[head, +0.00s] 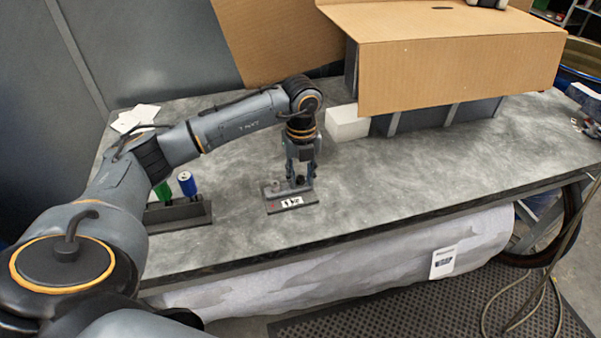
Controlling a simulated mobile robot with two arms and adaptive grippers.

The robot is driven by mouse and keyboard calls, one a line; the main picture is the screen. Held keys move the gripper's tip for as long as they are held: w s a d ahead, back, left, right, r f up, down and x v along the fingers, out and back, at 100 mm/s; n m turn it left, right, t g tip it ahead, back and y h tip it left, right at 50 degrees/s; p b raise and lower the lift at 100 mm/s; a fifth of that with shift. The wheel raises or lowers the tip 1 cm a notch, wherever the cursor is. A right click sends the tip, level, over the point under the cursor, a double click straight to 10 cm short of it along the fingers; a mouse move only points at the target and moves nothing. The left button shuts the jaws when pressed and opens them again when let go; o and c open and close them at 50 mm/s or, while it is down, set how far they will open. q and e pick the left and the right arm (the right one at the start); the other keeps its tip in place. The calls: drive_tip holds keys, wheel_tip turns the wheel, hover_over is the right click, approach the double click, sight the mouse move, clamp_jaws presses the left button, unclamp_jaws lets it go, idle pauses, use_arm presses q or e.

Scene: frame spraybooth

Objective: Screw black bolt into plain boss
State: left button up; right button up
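A small dark fixture plate (292,207) with a white label and a red mark lies near the front of the table. A short grey boss (275,187) stands on its left part. My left gripper (300,181) points straight down over the plate's right part, its two fingers apart. A small dark piece, which may be the black bolt (300,180), shows between the fingertips. The view is too small to tell whether the fingers touch it, or how it sits on what is below. My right gripper is out of view.
A dark rack (180,214) holding a green item (163,193) and a blue item (187,184) stands left of the plate. A white box (347,123) and a large cardboard sheet (455,65) over a grey divided bin (440,117) are behind. The table's right half is clear.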

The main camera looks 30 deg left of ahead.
sight(302, 179)
use_arm(q)
drive_tip(key=shift+n, duration=0.6)
drive_tip(key=n+p, duration=0.1)
drive_tip(key=n, duration=0.2)
drive_tip(key=shift+d+r, duration=0.1)
drive_tip(key=shift+w+n+p, duration=0.1)
drive_tip(key=shift+n+p, duration=0.25)
drive_tip(key=shift+n, duration=0.35)
clamp_jaws()
drive_tip(key=shift+o, duration=1.6)
unclamp_jaws()
wheel_tip(302, 179, up, 12)
